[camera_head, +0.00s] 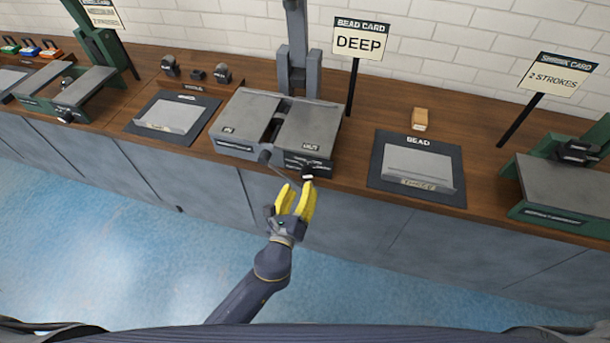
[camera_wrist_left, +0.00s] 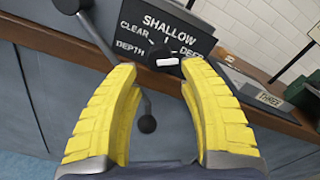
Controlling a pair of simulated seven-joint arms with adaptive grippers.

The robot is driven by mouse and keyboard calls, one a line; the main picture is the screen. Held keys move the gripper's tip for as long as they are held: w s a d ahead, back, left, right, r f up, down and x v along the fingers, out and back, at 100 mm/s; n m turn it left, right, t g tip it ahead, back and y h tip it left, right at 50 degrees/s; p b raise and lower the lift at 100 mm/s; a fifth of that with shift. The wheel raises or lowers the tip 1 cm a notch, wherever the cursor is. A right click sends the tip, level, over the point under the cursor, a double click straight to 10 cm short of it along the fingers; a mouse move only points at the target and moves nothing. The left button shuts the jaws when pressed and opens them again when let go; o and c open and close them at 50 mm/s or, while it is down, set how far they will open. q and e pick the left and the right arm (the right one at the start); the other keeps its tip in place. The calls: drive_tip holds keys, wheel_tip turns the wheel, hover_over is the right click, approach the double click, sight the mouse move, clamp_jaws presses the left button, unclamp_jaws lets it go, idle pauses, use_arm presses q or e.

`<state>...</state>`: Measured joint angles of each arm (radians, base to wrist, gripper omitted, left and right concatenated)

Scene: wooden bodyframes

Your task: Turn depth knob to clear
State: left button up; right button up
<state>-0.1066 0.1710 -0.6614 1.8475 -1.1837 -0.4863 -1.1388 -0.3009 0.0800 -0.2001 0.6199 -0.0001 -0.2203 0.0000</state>
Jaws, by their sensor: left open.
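The depth knob (camera_wrist_left: 160,54) is black with a white mark and sits on a dark panel (camera_wrist_left: 168,24) reading SHALLOW, CLEAR, DEEP and DEPTH. CLEAR is on the knob's left and DEEP on its right. I cannot tell for sure which label the mark points to. In the head view the knob (camera_head: 307,170) is on the front of the grey machine (camera_head: 307,127). My left gripper (camera_head: 298,190) has yellow fingers and is open, just in front of and below the knob. In the left wrist view its fingertips (camera_wrist_left: 158,70) are spread either side of the knob, with no visible grip.
A lever with black ball ends (camera_wrist_left: 147,124) hangs close by the left finger. A card reading DEEP (camera_head: 360,42) stands behind the machine. The BEAD plate (camera_head: 417,168) and a wooden block (camera_head: 419,119) are to the right. Open floor lies in front of the counter.

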sight(305, 177)
use_arm(q)
drive_tip(key=shift+x, duration=2.8)
clamp_jaws()
